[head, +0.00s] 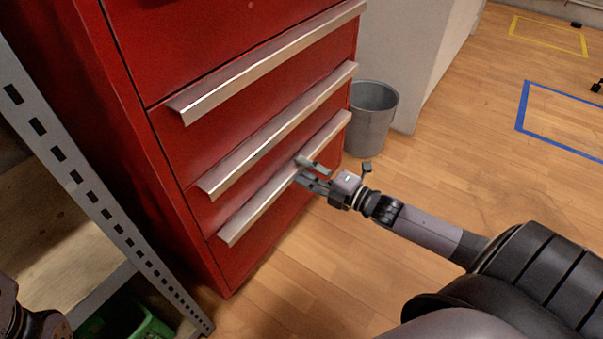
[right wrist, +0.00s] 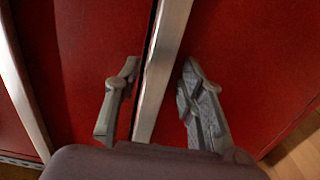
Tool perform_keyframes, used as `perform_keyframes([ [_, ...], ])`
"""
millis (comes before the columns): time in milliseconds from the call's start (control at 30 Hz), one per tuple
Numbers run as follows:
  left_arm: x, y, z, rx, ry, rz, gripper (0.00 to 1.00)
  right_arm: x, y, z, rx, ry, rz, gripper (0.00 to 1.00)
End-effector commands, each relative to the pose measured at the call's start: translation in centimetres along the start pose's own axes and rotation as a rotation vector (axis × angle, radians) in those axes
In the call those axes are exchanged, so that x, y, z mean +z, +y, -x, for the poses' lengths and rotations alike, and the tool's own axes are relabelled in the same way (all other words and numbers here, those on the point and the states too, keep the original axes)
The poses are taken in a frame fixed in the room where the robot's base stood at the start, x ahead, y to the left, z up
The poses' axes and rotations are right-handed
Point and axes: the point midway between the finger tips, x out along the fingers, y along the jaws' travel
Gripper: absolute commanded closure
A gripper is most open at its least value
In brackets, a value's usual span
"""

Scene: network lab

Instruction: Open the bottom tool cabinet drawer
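The red tool cabinet (head: 160,150) fills the left and middle of the head view. Its bottom drawer (head: 262,237) carries a long silver handle (head: 262,197) and looks flush with the cabinet. My right gripper (head: 301,169) is at the right part of this handle. In the right wrist view, the open fingers (right wrist: 160,68) stand on either side of the silver handle (right wrist: 164,70), with gaps visible, so the handle is between them but not clamped. My left gripper does not show; only a piece of my left arm is at the bottom left corner.
A grey bin (head: 372,118) stands behind the cabinet's right side. A grey perforated shelf post (head: 85,185) and a green crate (head: 128,320) are at the left. The wooden floor (head: 330,280) before the drawers is clear, apart from my arm above it.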

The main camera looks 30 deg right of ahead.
Motion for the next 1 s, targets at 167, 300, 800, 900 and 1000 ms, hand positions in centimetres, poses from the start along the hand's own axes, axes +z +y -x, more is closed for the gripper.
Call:
perform_keyframes([
  [167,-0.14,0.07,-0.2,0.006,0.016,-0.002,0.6,0.03,-0.05,-1.17,0.0,0.0,0.001,0.63],
  [300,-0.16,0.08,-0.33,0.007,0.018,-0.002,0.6,0.02,0.01,-1.36,-0.001,0.0,0.0,0.63],
  [800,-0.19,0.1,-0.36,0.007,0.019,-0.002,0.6,0.01,-0.01,-1.31,-0.001,0.0,0.0,0.85],
  [900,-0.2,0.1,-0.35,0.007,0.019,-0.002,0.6,0.0,-0.06,-1.3,-0.002,0.0,0.0,0.92],
  [1000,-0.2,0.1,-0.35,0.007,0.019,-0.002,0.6,-0.01,-0.12,-1.28,-0.004,-0.001,0.0,0.99],
])
